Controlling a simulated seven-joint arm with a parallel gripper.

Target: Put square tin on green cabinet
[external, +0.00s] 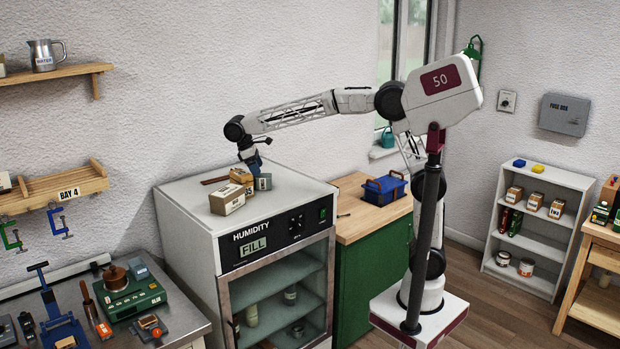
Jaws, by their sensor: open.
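My gripper (254,169) points down over the top of the white humidity cabinet (180,205). It is open, just above or at a small group of containers; whether it touches any is too small to tell. A small grey-green tin (264,182), which looks like the square tin, stands at the right of the group. A brown container (241,178) stands to its left, and a pale labelled box (227,199) stands in front. The green cabinet (372,270) with a wooden top (352,226) is to the right, partly hidden behind my arm's base.
A blue toolbox (385,188) sits at the back right of the green cabinet's wooden top. A flat brown strip (214,180) lies behind the containers.

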